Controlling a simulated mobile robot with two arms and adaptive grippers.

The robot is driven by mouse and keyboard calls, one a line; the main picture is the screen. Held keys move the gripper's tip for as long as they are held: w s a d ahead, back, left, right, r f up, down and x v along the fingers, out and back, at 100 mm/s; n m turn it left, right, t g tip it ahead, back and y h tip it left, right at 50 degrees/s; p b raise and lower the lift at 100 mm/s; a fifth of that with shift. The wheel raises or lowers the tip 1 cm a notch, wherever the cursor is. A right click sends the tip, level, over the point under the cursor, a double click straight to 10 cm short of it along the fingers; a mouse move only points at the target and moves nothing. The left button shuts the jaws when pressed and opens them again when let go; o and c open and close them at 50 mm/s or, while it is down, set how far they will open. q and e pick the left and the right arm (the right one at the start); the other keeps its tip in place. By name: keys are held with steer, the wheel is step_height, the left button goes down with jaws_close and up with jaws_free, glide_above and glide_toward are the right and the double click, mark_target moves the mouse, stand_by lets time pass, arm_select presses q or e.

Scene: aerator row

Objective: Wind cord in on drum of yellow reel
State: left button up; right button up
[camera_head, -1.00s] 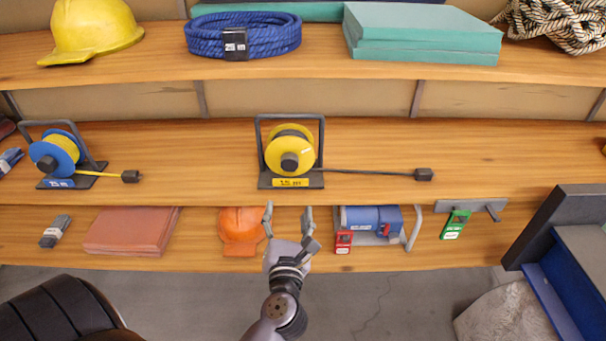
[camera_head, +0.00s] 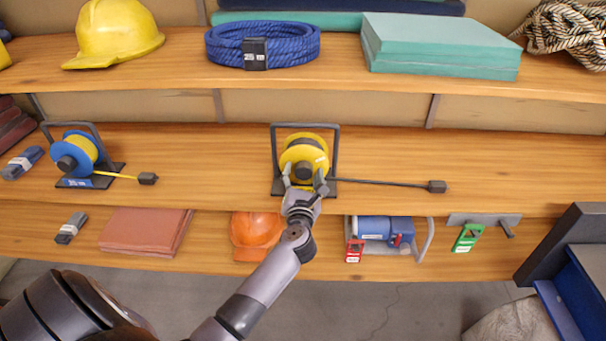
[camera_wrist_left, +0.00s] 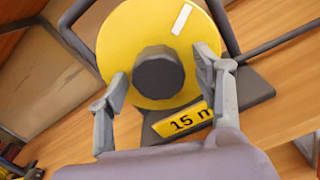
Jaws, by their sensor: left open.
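The yellow reel (camera_head: 303,150) stands in a dark frame on the middle shelf, and its face fills the left wrist view (camera_wrist_left: 135,45). A dark round hub knob (camera_wrist_left: 158,73) sits at its centre. A dark cord (camera_head: 380,183) runs out to the right along the shelf and ends in a black plug (camera_head: 437,187). My left gripper (camera_head: 305,180) is open at the front of the reel. In the left wrist view its fingers (camera_wrist_left: 162,82) stand on either side of the knob, with gaps to it. The gripper hides part of the reel's label. My right gripper is not seen.
A blue reel (camera_head: 74,153) with a yellow cord stands to the left on the same shelf. An orange hard hat (camera_head: 257,232), a blue machine (camera_head: 384,230) and red and green tags lie on the lower shelf. The shelf between the two reels is clear.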

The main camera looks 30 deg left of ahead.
arm_select(q)
steer(key=shift+w, duration=0.1)
steer(key=shift+c, duration=0.3)
steer(key=c, duration=1.1)
